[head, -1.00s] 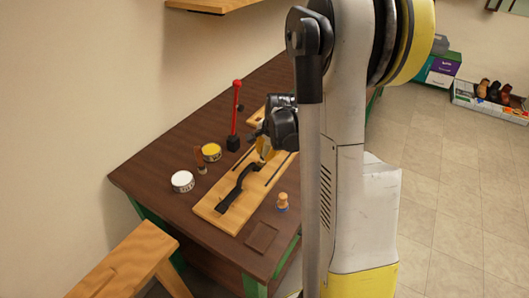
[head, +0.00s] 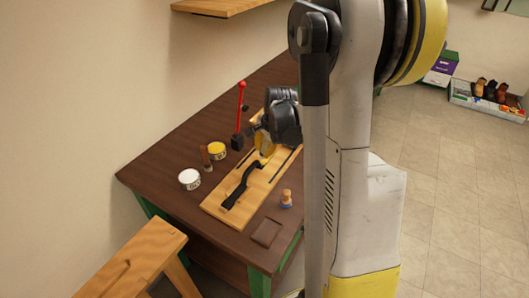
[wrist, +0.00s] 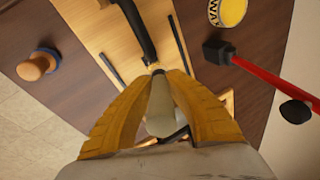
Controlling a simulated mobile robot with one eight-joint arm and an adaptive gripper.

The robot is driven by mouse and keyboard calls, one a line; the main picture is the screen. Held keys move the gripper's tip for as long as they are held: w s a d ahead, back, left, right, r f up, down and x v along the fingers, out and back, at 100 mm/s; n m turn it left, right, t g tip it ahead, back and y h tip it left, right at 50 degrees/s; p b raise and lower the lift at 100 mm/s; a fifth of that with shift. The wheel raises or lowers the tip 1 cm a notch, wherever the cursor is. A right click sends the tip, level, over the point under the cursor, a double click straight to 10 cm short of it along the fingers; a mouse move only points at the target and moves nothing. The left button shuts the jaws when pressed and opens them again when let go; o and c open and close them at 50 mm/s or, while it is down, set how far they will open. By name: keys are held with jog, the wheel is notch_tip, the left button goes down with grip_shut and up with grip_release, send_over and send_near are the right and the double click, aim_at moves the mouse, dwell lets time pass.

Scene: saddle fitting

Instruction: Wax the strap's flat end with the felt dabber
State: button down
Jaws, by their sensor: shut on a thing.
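The black strap (head: 240,186) lies along a light wooden board (head: 216,206). In the wrist view the strap (wrist: 137,28) runs from the top edge down to my fingertips. My gripper (wrist: 163,74) has yellow fingers closed around a pale, tapered thing (wrist: 160,108), whose narrow tip is at the strap's near end there. I cannot tell whether tip and strap touch, or whether this is the felt dabber. A wooden knob with a blue base (head: 286,199) stands right of the board; it also shows in the wrist view (wrist: 36,66).
A yellow-topped wax tin (head: 217,150), a white tin (head: 189,179) and a small brown-handled tool (head: 206,157) stand left of the board. A red-handled tool with a black block (head: 239,115) stands behind them. A brown patch (head: 266,232) lies at the table's front.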

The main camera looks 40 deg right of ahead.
jog(key=shift+r+p, duration=1.35)
jog(key=shift+r, duration=0.95)
